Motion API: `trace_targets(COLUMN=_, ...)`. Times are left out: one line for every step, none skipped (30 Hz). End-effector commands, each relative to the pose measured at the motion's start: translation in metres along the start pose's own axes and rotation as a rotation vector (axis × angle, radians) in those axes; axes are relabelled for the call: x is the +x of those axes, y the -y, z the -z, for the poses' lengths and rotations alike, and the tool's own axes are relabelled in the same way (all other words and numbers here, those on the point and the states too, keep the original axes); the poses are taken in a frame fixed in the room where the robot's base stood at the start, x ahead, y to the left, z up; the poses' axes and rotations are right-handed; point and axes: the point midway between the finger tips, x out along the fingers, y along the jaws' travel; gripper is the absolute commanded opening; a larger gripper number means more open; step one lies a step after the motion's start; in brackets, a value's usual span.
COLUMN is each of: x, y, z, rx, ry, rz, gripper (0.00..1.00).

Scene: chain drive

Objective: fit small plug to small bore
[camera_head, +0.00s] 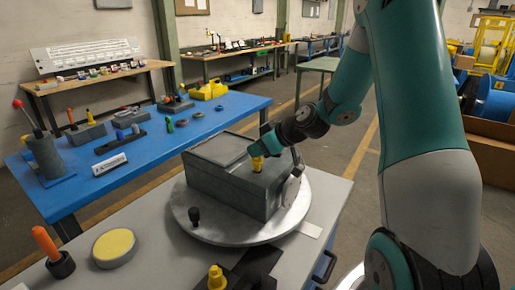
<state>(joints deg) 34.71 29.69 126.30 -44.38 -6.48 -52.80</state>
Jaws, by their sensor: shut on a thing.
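My arm comes in from the right, and my gripper (261,154) is over the top of a grey block-shaped housing (228,192). It is shut on a small yellow plug (257,164), which points down at the housing's top near its right part. The plug's lower end is at or just above a dark spot there. I cannot tell whether it is inside the small bore, as the bore is hidden by the plug.
On the grey bench (130,267) in front are an orange-handled tool (45,241), a round yellow-topped disc (114,246) and another yellow piece (216,278). A blue table (150,150) with several parts stands behind left. A cardboard box (490,150) is at right.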

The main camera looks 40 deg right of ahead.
Motion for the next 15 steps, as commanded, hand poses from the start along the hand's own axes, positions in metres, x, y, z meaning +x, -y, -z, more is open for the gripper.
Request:
trace_targets(x=0.0015, y=-0.0001, z=-0.0018, rx=0.000, ry=-0.001, rz=0.000, gripper=0.00)
trace_targets(x=0.0019, y=-0.0001, z=-0.0024, rx=0.000, ry=-0.001, rz=0.000, gripper=0.00)
trace_targets(x=0.0025, y=-0.0001, z=-0.0031, rx=0.000, ry=-0.001, rz=0.000, gripper=0.00)
trace_targets(x=0.0029, y=-0.0001, z=-0.0037, rx=0.000, ry=-0.001, rz=0.000, gripper=0.00)
trace_targets(x=0.0033, y=-0.0001, z=-0.0043, rx=0.000, ry=-0.001, rz=0.000, gripper=0.00)
trace_targets(x=0.0039, y=-0.0001, z=-0.0050, rx=0.000, ry=-0.001, rz=0.000, gripper=0.00)
trace_targets(x=0.0043, y=-0.0001, z=-0.0056, rx=0.000, ry=-0.001, rz=0.000, gripper=0.00)
trace_targets(x=0.0048, y=-0.0001, z=-0.0062, rx=0.000, ry=-0.001, rz=0.000, gripper=0.00)
trace_targets(x=0.0053, y=-0.0001, z=-0.0069, rx=0.000, ry=-0.001, rz=0.000, gripper=0.00)
trace_targets(x=0.0058, y=-0.0001, z=-0.0075, rx=0.000, ry=-0.001, rz=0.000, gripper=0.00)
trace_targets(x=0.0062, y=-0.0001, z=-0.0081, rx=0.000, ry=-0.001, rz=0.000, gripper=0.00)
trace_targets(x=0.0068, y=-0.0001, z=-0.0088, rx=0.000, ry=-0.001, rz=0.000, gripper=0.00)
trace_targets(x=0.0072, y=-0.0002, z=-0.0094, rx=0.000, ry=-0.001, rz=0.000, gripper=0.00)
trace_targets(x=0.0076, y=-0.0001, z=-0.0100, rx=0.000, ry=-0.001, rz=0.000, gripper=0.00)
trace_targets(x=0.0082, y=-0.0002, z=-0.0107, rx=0.000, ry=-0.001, rz=0.000, gripper=0.00)
